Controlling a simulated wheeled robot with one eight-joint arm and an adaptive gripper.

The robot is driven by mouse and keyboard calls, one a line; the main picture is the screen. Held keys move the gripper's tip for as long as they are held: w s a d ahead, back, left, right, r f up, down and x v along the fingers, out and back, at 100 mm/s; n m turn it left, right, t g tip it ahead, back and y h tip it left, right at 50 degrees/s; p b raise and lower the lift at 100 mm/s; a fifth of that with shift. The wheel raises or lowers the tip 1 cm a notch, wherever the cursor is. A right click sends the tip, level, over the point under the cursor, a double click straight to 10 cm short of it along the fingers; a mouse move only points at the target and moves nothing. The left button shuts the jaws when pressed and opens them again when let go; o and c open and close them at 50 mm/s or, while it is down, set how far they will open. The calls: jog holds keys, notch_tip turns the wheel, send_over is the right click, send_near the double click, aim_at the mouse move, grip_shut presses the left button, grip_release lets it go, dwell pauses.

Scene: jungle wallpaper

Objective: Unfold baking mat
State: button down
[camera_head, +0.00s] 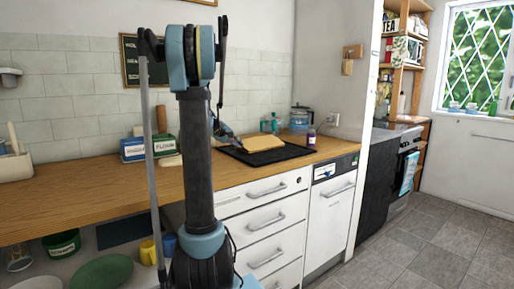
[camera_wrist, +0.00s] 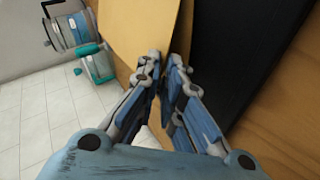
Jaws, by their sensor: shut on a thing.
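The tan baking mat (camera_head: 264,142) lies on a black tray (camera_head: 290,153) on the wooden counter. It looks folded, with one part over another. In the wrist view, the mat (camera_wrist: 125,30) runs up from the fingertips, with a darker strip along its right side. My gripper (camera_wrist: 164,62) is shut on the mat's near edge; the fingers hide the pinched part. In the head view, my gripper (camera_head: 230,138) is at the mat's left end, partly hidden by my arm.
Behind the tray are a teal bottle (camera_head: 269,123) and a blue jar (camera_head: 300,118).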

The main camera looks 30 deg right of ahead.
jog(key=shift+s+r, duration=0.1)
jog(key=shift+r, duration=0.1)
jog(key=shift+s+d+r+m+t, duration=0.1)
jog(key=shift+s+r+m+t, duration=0.45)
jog(key=shift+r+m+t, duration=0.3)
jog(key=shift+f, duration=0.1)
jog(key=shift+s, duration=0.1)
jog(key=shift+s+d+r+m+t, duration=0.1)
jog(key=shift+s+r+m+t, duration=0.5)
jog(key=shift+m+t, duration=0.05)
